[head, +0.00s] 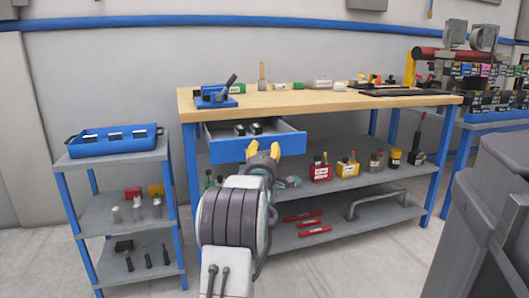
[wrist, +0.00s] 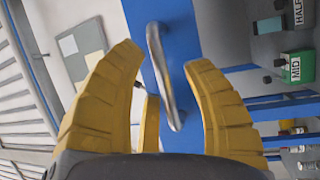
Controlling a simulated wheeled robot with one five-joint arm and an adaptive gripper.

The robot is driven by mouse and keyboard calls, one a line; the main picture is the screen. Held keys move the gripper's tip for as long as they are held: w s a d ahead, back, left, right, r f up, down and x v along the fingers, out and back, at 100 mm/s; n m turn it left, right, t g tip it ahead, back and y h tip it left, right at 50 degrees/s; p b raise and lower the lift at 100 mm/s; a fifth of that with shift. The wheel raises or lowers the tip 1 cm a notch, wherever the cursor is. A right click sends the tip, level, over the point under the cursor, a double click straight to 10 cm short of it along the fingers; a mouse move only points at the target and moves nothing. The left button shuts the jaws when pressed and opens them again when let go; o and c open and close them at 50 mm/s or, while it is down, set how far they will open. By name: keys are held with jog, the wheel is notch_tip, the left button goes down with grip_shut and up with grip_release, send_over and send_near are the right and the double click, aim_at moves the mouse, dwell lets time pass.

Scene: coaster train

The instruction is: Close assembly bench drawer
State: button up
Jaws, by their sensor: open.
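The assembly bench drawer (head: 228,150) has a blue front and stands pulled out under the wooden top of the assembly bench (head: 330,101). Small dark items lie inside it. My gripper (head: 264,150) is in front of the drawer face, its yellow fingers open. In the wrist view, the open fingers of my gripper (wrist: 163,62) are on either side of the drawer's silver bar handle (wrist: 160,70). The blue drawer front (wrist: 183,45) fills the middle behind it. I cannot tell whether a finger touches the handle. In the head view, my arm hides the handle.
A small shelf cart (head: 115,165) with a blue tray (head: 108,150) stands to the left. The bench's lower shelves (head: 385,182) hold several bottles and tools. A large dark grey object (head: 485,215) stands at the right front. Floor is clear between it and the bench.

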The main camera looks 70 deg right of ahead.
jog(key=shift+c, duration=0.3)
grip_shut()
